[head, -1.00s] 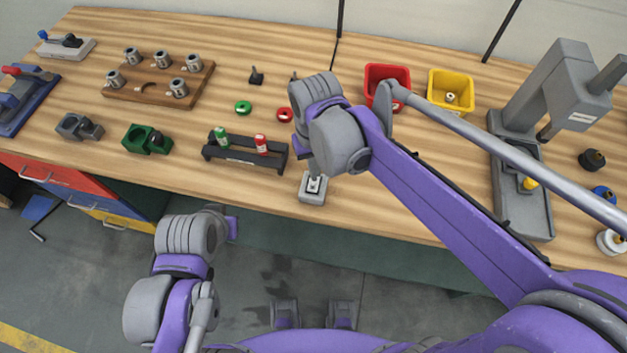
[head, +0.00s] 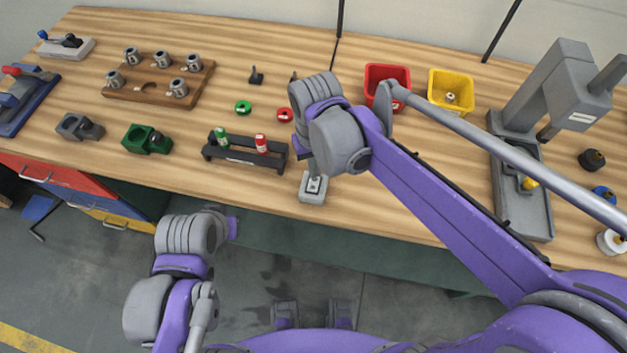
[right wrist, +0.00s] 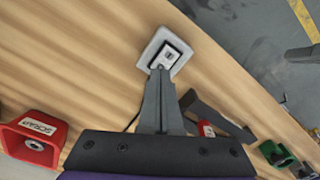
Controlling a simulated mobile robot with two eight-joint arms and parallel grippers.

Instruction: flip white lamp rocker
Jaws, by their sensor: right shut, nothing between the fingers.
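The lamp switch, a small light-grey box with a pale rocker in a dark frame (head: 313,187), sits near the table's front edge in the head view. In the right wrist view the rocker (right wrist: 167,57) lies just past my fingertips. My right gripper (right wrist: 158,74) is shut and empty, its tips at the near end of the rocker; I cannot tell whether they touch it. In the head view my right arm hides most of the gripper. My left gripper's purple body (head: 232,228) shows low in front of the table; its fingers are hidden.
A dark rack (head: 242,157) with a green and a red bottle stands left of the switch. Red (head: 374,72) and yellow (head: 462,79) bins stand behind. A grey press (head: 545,215) stands to the right. Bare wood lies between switch and press.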

